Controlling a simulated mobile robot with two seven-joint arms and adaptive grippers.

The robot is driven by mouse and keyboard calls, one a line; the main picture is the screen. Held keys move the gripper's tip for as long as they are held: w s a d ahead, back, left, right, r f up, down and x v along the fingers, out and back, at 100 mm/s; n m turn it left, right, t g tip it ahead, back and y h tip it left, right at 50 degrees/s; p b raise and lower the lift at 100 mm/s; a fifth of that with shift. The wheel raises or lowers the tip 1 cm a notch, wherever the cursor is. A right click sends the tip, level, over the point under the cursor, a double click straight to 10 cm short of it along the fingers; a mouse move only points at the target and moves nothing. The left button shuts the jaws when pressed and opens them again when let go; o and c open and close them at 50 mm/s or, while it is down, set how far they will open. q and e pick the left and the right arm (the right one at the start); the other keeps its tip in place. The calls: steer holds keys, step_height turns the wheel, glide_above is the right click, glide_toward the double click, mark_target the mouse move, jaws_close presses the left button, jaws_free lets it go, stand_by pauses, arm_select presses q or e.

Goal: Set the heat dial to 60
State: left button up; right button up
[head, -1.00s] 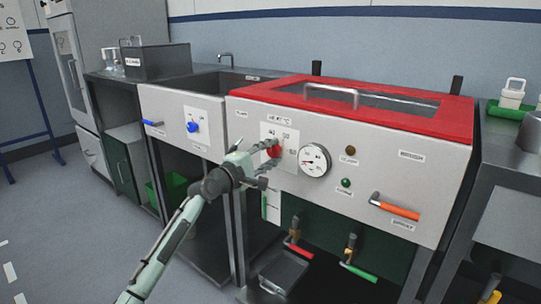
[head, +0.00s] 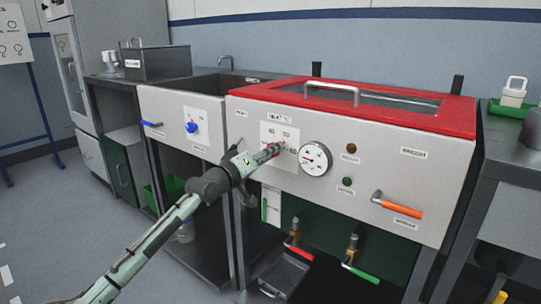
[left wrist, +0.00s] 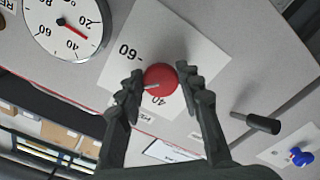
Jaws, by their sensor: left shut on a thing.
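The heat dial is a red round knob (left wrist: 161,79) on a white scale plate (left wrist: 190,45) on the machine's front. In the left wrist view its white mark points toward the lower left, between the printed 60 and 40. The fingers of my left gripper (left wrist: 160,72) are shut on the knob, one on each side. In the head view the left gripper (head: 272,151) reaches the plate (head: 270,131) from the left and hides much of the knob. Printed numbers show above and right of it. My right gripper is not in view.
A round gauge (head: 315,159) sits close right of the dial, with two small lamps beyond. An orange lever (head: 397,206) is farther right. A blue knob (head: 192,127) is on the left panel. A red-rimmed lid (head: 420,119) with a bar handle is above.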

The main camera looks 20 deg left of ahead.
arm_select(q)
steer(key=m+p, duration=0.1)
steer(key=m, duration=0.8)
steer(key=shift+a+p, duration=0.15)
steer(key=shift+p, duration=0.15)
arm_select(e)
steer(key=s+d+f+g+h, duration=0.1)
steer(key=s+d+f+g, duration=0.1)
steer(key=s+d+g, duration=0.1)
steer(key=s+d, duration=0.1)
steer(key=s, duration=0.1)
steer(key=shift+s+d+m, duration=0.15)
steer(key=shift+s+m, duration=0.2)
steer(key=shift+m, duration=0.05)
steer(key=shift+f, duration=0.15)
arm_select(q)
steer(key=o, duration=1.1)
steer(key=shift+o, duration=0.2)
